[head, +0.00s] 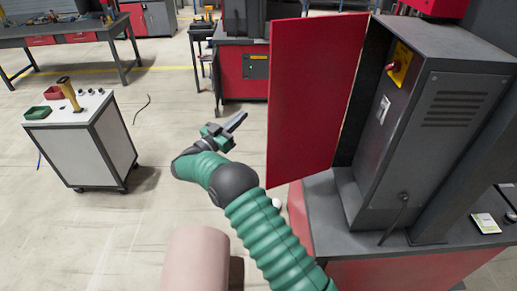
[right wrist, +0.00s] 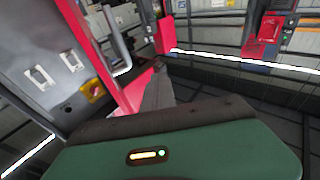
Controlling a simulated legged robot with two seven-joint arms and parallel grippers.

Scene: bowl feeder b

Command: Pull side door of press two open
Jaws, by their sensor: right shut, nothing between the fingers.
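The red side door (head: 315,95) stands swung out from the dark grey press cabinet (head: 425,130) in the head view. A dark gap shows between the door and the cabinet front. My right gripper (head: 240,120) is shut and empty, just left of the door's free edge in the picture and apparently apart from it. In the right wrist view, the dark fingers (right wrist: 160,92) point away past a red panel edge (right wrist: 92,50) with a grey bar handle (right wrist: 117,42). Whether the fingers touch that panel, I cannot tell. My left gripper is not in view.
A yellow switch plate with a red knob (head: 400,65) is on the cabinet. The press stands on a grey-topped red base (head: 325,215). A white cart (head: 85,140) stands at left, a workbench (head: 75,35) behind. The floor between cart and door is mostly clear.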

